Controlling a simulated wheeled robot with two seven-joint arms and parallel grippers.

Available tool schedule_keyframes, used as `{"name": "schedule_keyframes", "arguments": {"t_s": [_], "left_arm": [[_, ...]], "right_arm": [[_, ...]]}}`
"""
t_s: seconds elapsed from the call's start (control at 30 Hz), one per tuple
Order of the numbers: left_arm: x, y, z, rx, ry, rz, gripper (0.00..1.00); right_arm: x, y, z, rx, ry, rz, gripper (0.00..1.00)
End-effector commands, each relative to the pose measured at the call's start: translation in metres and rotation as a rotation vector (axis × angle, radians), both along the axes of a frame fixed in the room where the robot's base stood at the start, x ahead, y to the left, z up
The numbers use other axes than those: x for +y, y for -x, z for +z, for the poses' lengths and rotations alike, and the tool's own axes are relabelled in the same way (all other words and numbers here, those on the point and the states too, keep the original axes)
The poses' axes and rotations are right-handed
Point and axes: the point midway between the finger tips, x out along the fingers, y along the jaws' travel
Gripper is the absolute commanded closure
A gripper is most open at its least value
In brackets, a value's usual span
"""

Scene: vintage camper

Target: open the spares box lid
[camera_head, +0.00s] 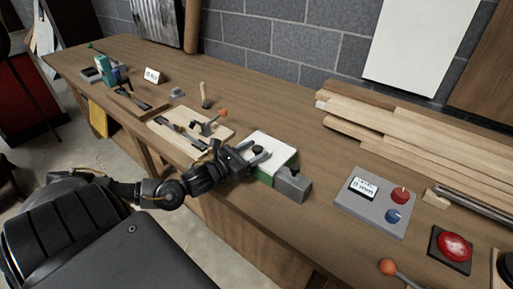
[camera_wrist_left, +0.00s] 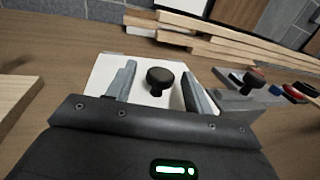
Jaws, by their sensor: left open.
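The spares box (camera_head: 286,166) stands near the front edge of the workbench, with a green body and a white lid (camera_head: 272,141). The lid looks closed and lies flat. A black round knob (camera_wrist_left: 159,76) stands up from the lid (camera_wrist_left: 108,68). My left gripper (camera_head: 254,154) is open at the front of the lid. In the left wrist view its two grey fingers stand apart to the left and right of the knob, with gaps visible on both sides. My right gripper is not in view.
A grey block (camera_head: 292,185) sits right beside the box. A grey panel (camera_head: 372,208) with red and blue knobs lies further right, near a red button (camera_head: 454,246). Planks (camera_head: 400,122) lie behind. A wooden board (camera_head: 190,130) with tools is to the left.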

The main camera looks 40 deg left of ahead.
Motion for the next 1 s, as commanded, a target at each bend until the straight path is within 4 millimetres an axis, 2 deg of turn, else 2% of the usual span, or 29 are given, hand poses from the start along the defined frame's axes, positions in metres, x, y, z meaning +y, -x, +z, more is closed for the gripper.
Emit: {"name": "schedule_keyframes", "arguments": {"t_s": [0.2,0.47,0.87,1.0], "left_arm": [[-0.0027,-0.0115,0.0007,0.0,0.0,-0.001,0.48],[-0.003,-0.0121,-0.0003,0.001,0.0,-0.001,0.48],[-0.0027,-0.012,0.0,0.001,0.0,-0.001,0.98],[-0.0026,-0.0119,0.0001,0.001,0.0,-0.001,1.0]], "right_arm": [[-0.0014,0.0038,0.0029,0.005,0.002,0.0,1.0],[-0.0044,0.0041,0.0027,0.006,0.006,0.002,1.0],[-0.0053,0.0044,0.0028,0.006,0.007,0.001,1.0],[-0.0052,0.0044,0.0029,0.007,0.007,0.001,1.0]]}}
